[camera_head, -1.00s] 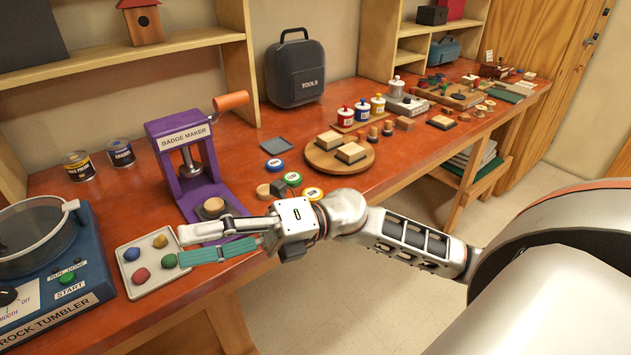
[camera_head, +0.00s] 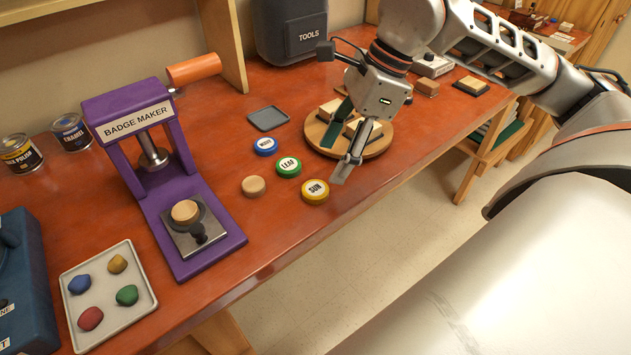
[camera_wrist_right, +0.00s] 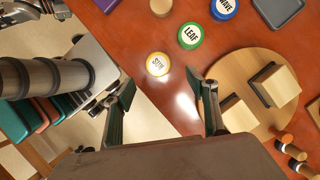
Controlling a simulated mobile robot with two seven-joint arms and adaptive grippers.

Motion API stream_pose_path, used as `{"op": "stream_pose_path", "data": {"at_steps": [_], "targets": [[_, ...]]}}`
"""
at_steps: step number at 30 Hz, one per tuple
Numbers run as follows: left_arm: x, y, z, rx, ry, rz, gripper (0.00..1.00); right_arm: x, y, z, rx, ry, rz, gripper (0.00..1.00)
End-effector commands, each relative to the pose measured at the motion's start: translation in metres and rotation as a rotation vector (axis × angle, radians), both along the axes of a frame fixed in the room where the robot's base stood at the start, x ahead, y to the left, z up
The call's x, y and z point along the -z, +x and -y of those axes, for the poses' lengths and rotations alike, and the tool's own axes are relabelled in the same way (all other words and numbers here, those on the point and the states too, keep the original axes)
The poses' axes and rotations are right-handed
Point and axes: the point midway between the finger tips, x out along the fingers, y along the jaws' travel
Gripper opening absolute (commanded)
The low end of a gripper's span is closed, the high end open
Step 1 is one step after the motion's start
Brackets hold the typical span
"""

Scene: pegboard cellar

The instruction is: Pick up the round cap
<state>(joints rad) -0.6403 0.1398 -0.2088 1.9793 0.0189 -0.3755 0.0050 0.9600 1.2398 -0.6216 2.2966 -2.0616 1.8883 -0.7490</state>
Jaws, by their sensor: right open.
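Two plain round wooden discs could be the round cap; I cannot tell which. One disc (camera_head: 253,186) lies on the red-brown bench beside the badges, and it also shows at the top of the right wrist view (camera_wrist_right: 132,8). The other disc (camera_head: 185,212) sits on the plate of the purple badge maker (camera_head: 190,245). My right gripper (camera_head: 342,150) is open and empty, above the bench beside the round wooden board. Its two green-padded fingers (camera_wrist_right: 164,90) show spread apart in the right wrist view, with the yellow SUN badge (camera_wrist_right: 158,64) beyond them.
Green LEAF (camera_head: 288,166) and blue WAVE (camera_head: 265,146) badges lie near the loose disc. A round board (camera_head: 377,146) carries blocks. A dark square tray (camera_head: 268,118) lies behind. A white tray (camera_head: 142,308) holds coloured stones. The bench's front edge is close.

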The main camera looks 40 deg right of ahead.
Motion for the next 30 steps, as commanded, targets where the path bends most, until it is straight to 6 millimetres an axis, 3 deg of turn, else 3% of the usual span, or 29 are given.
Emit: {"op": "stream_pose_path", "data": {"at_steps": [15, 25, 26, 29, 30], "targets": [[0.004, -0.003, -0.001, 0.0, 0.005, -0.005, 0.64, 0.059, 0.008, -0.023, -0.004, 0.005, -0.004, 0.58], [0.002, -0.001, -0.001, 0.0, 0.005, -0.001, 0.64, 0.066, 0.01, -0.026, -0.002, 0.005, -0.002, 0.58], [0.002, -0.001, -0.001, 0.0, 0.005, -0.001, 0.64, 0.066, 0.01, -0.026, -0.002, 0.005, -0.002, 0.55], [0.002, 0.0, -0.001, 0.0, 0.005, -0.001, 0.64, 0.066, 0.01, -0.026, -0.002, 0.005, -0.002, 0.32], [0.002, 0.0, -0.001, 0.0, 0.005, -0.001, 0.64, 0.066, 0.01, -0.026, -0.002, 0.005, -0.002, 0.29]]}}
